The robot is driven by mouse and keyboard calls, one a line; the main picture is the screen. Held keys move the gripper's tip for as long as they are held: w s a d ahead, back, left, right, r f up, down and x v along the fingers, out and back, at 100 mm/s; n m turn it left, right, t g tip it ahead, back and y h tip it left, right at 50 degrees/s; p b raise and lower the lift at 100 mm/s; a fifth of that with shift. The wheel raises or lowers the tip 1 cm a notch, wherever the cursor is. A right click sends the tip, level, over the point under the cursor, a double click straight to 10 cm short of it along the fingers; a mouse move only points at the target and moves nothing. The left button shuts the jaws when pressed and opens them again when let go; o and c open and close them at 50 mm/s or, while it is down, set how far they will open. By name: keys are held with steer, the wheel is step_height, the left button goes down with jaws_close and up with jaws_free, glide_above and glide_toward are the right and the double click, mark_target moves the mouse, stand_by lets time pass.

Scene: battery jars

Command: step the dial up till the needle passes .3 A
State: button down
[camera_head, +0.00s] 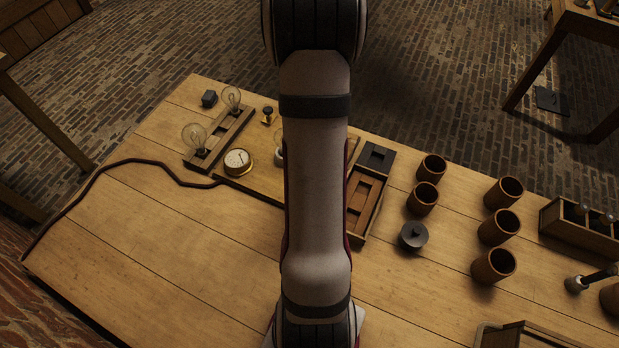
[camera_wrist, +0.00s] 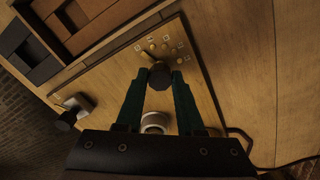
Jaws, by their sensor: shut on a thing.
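The dial's dark knob (camera_wrist: 160,76) stands on the wooden board (camera_wrist: 205,85) in the wrist view. Brass studs with small labels (camera_wrist: 165,43) lie in an arc beyond it, too small to read. My gripper (camera_wrist: 161,74) has its two green fingers on either side of the knob, shut on it. A brass pointer shows beside the knob toward the studs. In the head view my arm hides the dial and gripper. The meter (camera_head: 238,161) is a round brass-rimmed gauge with a white face at the board's left. Its needle is too small to read against the scale.
Two glass bulbs (camera_head: 194,138) stand on a wooden holder left of the board. A black-topped key (camera_head: 267,116) stands at the board's far edge. A compartmented tray (camera_head: 385,180) and several brown jars (camera_head: 423,198) stand right. The table's front left is mostly clear.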

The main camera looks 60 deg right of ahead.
steer(key=shift+m, duration=2.8)
steer(key=c, duration=0.5)
jaws_free()
step_height(320, 180, up, 16)
steer(key=shift+f, duration=0.1)
